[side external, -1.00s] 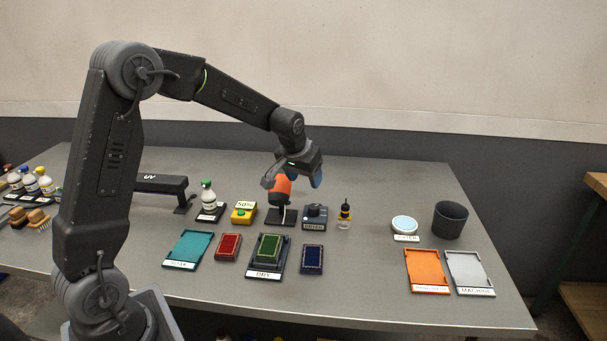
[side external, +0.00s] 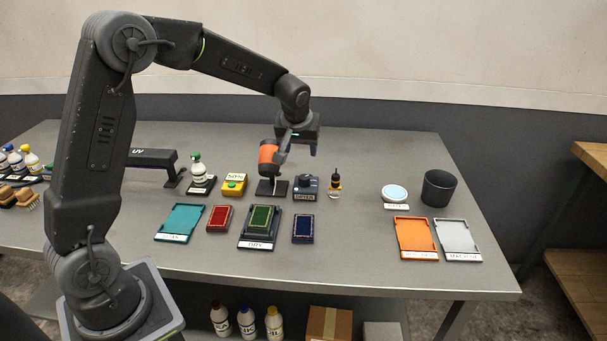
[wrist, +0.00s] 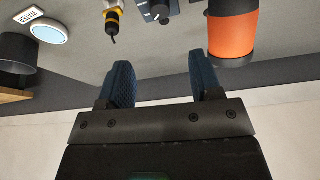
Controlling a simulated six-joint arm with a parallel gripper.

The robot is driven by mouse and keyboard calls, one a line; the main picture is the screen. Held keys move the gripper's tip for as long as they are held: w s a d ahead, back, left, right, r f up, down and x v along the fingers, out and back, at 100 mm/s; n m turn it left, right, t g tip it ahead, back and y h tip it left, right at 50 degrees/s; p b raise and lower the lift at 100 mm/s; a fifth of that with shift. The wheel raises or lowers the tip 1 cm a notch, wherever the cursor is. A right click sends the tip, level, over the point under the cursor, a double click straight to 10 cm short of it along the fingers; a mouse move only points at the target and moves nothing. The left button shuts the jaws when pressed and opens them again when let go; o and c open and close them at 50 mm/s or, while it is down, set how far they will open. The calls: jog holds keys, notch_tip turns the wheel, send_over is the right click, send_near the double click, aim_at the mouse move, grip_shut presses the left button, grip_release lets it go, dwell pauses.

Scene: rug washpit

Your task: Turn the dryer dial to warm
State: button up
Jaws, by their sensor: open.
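The dryer dial is a dark knob on a small grey-blue box labelled DRYER (side external: 305,187), near the middle of the table. In the wrist view the dial (wrist: 160,13) shows at the top edge, partly cut off, with a light pointer mark; I cannot read its setting. The orange and black dryer (side external: 268,158) stands on a dark stand just left of the box. My gripper (side external: 301,149) is above and behind the dial box, apart from it. In the wrist view its two blue fingers (wrist: 165,78) are spread, with nothing between them.
Small rugs (side external: 303,228) lie in front. The table between the dropper bottle and round white dish (side external: 394,194) is clear.

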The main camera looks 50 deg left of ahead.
aim_at(305, 177)
jog(key=x, duration=1.3)
jog(key=shift+a+f, duration=0.1)
jog(key=shift+f, duration=0.05)
